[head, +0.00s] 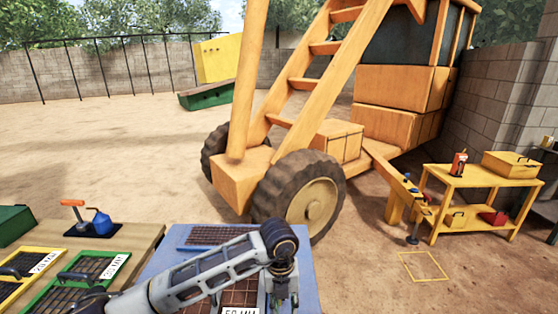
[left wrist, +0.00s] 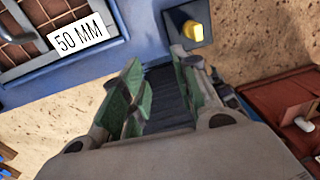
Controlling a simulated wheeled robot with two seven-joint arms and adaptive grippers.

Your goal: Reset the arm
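My left arm reaches in from the bottom left of the head view, over a blue-framed panel with a dark grid (head: 213,236). My left gripper (head: 282,298) points down near the panel's right side, partly cut off by the bottom edge. In the left wrist view the left gripper (left wrist: 157,60) has its two green-padded fingers apart, with nothing seen held between them. A dark ribbed surface (left wrist: 168,95) shows between the fingers. The blue panel with a "50 MM" label (left wrist: 82,38) is at the upper left there. My right gripper is not in view.
A yellow knob (left wrist: 193,30) on a dark box is just beyond the fingertips. Yellow (head: 30,272) and green (head: 92,270) framed screens lie on the left table. An orange machine (head: 330,110) and a yellow side table (head: 478,178) stand beyond. Open sandy ground lies at left.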

